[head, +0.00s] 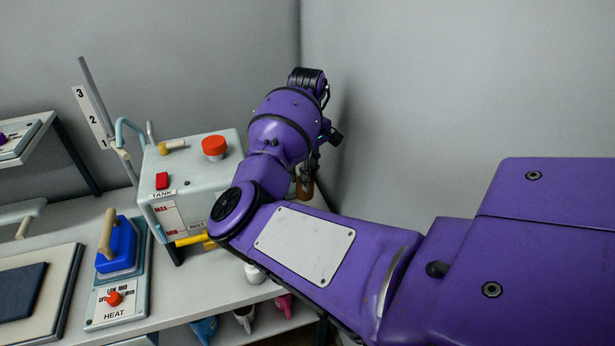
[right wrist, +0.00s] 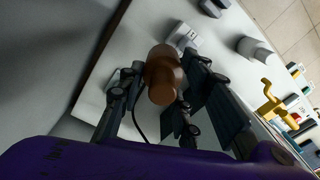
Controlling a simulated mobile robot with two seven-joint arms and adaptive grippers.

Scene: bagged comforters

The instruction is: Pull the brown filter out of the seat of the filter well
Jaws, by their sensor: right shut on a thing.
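The brown filter (right wrist: 164,76) is a brown, rounded cylinder between the fingers of my right gripper (right wrist: 160,82) in the right wrist view. The fingers are shut on it from both sides. In the head view a small brown part of the filter (head: 306,187) shows under my right gripper (head: 309,168), right of the tank machine and close to the back wall. My arm hides much of that area. I cannot make out the filter well's seat, nor tell whether the filter's lower end touches it. My left gripper is not in view.
The tank machine (head: 190,165) with red buttons stands left of my right arm. A blue iron (head: 117,248) on a heat base and a pressing board (head: 60,268) are farther left. Grey walls close in behind and right.

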